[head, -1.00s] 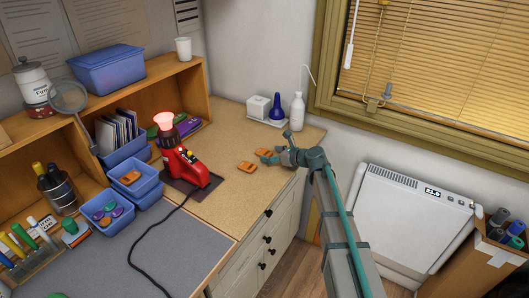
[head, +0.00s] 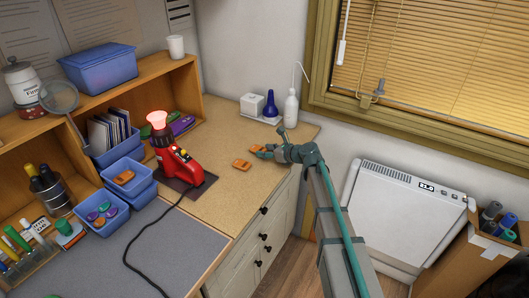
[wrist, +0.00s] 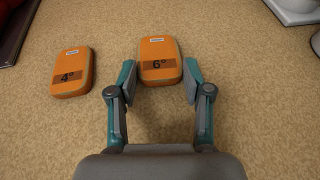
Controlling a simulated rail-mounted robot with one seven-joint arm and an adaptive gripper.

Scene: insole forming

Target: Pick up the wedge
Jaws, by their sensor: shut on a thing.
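An orange wedge marked 6° (wrist: 160,60) lies flat on the speckled worktop, at the top centre of the wrist view. My gripper (wrist: 160,78) is shut on its near end, with one teal-and-grey finger at each side. In the head view this wedge (head: 257,149) is partly hidden by my gripper (head: 264,152). I cannot tell any gap between it and the worktop. A second orange wedge marked 4° (wrist: 72,72) lies apart to the left of my gripper, and shows in the head view (head: 241,164).
A red heat tool (head: 178,162) with a glowing top stands left of the wedges. A white bottle (head: 291,106) and a blue bulb (head: 270,105) stand behind. Blue bins (head: 103,226) hold coloured pieces. The worktop in front of the wedges is clear.

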